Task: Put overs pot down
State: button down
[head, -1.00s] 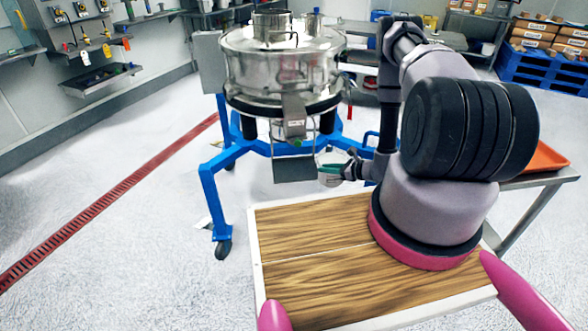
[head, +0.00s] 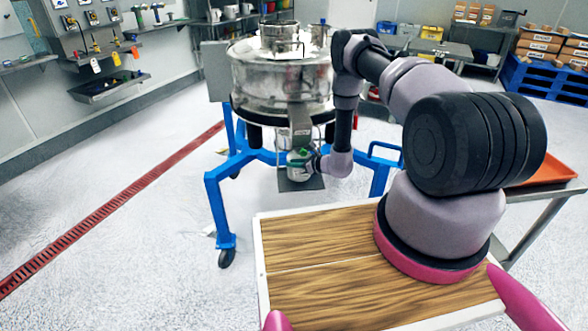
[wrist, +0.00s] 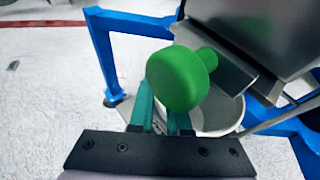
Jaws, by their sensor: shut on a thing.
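The overs pot (head: 299,173) is a small pale metal pot with a green handle. It is below the sifter's outlet spout (head: 300,122), over the small grey shelf plate (head: 312,184). I cannot tell whether its base touches the plate. In the wrist view the pot's open mouth (wrist: 222,112) shows partly behind the rounded green handle (wrist: 180,78), with the metal spout just above. My gripper (head: 306,163) comes in from the right and is shut on the green handle. Its teal fingers (wrist: 162,112) show in the wrist view, where the handle hides part of the grip.
The steel sifter (head: 282,80) stands on a blue wheeled frame (head: 218,195), whose legs flank the pot. An orange tray (head: 548,167) lies on a side table at right. A red floor drain (head: 110,210) runs along the left. The floor left of the frame is mostly clear.

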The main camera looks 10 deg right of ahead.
notch_tip(320, 180, down, 2)
jog(key=shift+d+f, duration=0.1)
jog(key=shift+f, duration=0.05)
jog(key=c, duration=0.9)
grip_release()
jog(key=shift+o, duration=0.2)
jog(key=v, duration=1.2)
jog(key=shift+s+d, duration=0.1)
jog(key=shift+s, duration=0.05)
